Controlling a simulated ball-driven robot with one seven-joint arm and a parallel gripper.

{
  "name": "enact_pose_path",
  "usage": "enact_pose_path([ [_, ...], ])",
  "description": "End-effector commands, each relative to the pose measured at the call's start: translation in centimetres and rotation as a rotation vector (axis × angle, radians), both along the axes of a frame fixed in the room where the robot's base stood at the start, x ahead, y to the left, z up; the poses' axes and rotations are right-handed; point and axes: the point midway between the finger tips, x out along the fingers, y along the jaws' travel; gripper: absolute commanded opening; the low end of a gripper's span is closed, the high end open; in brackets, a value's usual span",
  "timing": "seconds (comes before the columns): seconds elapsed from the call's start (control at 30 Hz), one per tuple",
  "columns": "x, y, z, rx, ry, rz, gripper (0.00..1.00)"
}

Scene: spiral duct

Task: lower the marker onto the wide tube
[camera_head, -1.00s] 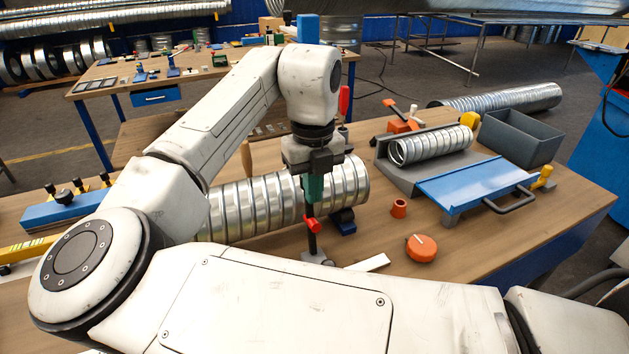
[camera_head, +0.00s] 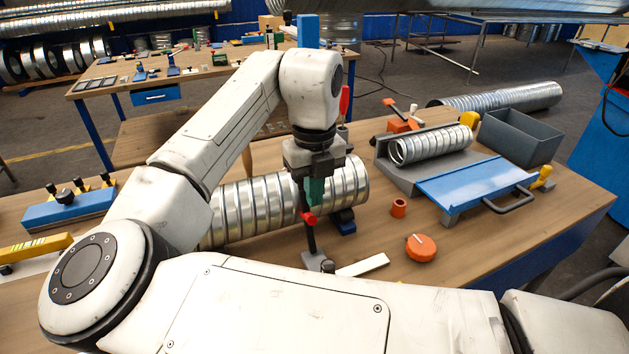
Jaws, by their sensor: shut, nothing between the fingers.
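The wide tube (camera_head: 252,208) is a ribbed, shiny metal duct lying across the bench. At its near right side stands a small fixture with a grey base (camera_head: 316,262), a dark upright post, a red part (camera_head: 308,218) and a green part (camera_head: 315,190). I cannot tell which part is the marker, nor whether it touches the tube. My gripper (camera_head: 314,172) points down right above the green part, in front of the tube's right section. It is shut with nothing held. Its fingertips are mostly hidden against the fixture.
An orange round knob (camera_head: 421,248), an orange ring (camera_head: 399,208) and a white strip (camera_head: 362,265) lie to the right. Beyond are a narrower tube (camera_head: 437,143) in a grey cradle, a blue plate (camera_head: 478,182) with a handle and a grey bin (camera_head: 520,138). My arm hides the near bench.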

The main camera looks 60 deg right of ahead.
Motion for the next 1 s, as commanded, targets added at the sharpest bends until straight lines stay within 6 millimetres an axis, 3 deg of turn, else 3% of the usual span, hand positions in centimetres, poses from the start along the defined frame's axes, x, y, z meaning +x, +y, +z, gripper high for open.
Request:
enact_pose_path([
  [0.33, -0.5, 0.4, 0.7, -0.001, -0.001, 0.001, 0.00],
  [1.0, -0.5, 0.3, 6.8, -0.001, -0.001, 0.001, 0.00],
])
